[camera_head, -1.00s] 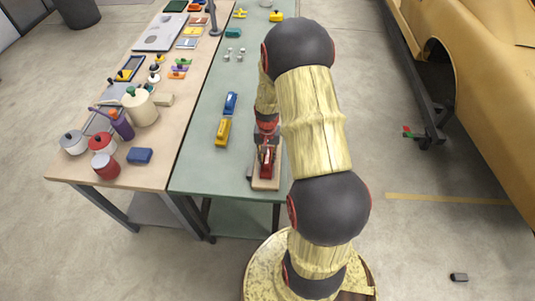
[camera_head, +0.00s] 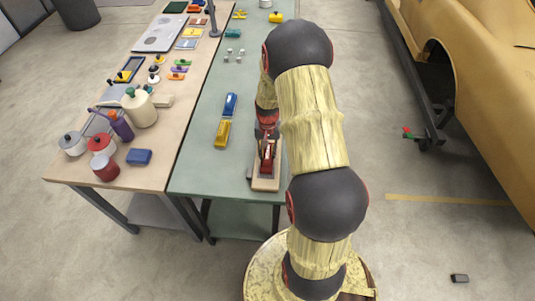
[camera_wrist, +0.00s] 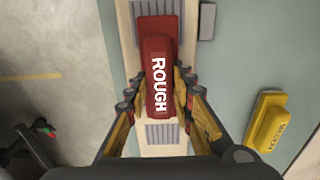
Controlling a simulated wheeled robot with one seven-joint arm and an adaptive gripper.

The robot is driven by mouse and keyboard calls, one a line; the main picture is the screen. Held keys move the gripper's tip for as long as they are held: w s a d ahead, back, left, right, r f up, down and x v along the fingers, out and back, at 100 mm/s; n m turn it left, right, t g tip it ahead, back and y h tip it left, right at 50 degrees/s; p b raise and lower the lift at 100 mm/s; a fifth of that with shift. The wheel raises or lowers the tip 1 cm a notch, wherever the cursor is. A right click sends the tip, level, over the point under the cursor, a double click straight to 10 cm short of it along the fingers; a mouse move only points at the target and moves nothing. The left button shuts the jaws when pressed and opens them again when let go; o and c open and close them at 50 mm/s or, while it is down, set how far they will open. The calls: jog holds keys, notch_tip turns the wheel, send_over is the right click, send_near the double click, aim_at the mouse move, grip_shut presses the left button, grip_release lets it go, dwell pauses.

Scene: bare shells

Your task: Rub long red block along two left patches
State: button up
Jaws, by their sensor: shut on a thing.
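The long red block (camera_wrist: 158,72), marked "ROUGH", is between the fingers of my gripper (camera_wrist: 160,88) in the wrist view. The fingers are closed on its sides. The block is over a pale wooden board (camera_wrist: 162,151) with grey ribbed patches; one patch (camera_wrist: 160,134) shows below the block and another (camera_wrist: 153,8) above it. The block hides the middle of the board. I cannot tell if it touches the surface. In the head view the red block (camera_head: 267,154) and board (camera_head: 265,185) are at the green table's near end, partly behind my arm.
A yellow block (camera_wrist: 267,122), marked "MEDIUM", lies beside the board; it shows in the head view (camera_head: 222,133) with a blue block (camera_head: 230,104) behind it. A small grey piece (camera_wrist: 207,21) sits by the board. A wooden table (camera_head: 80,178) with pots and bottles adjoins on the left.

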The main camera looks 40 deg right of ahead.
aim_at(267, 158)
jog(key=shift+s+a, duration=0.95)
jog(key=shift+a, duration=0.15)
jog(key=shift+w+d+f, duration=0.1)
jog(key=shift+w+d, duration=0.85)
jog(key=shift+d, duration=0.15)
jog(key=shift+s+a, duration=0.1)
jog(key=shift+s+a, duration=0.95)
jog(key=shift+a, duration=0.1)
jog(key=shift+w+d, duration=0.5)
jog(key=shift+d, duration=0.1)
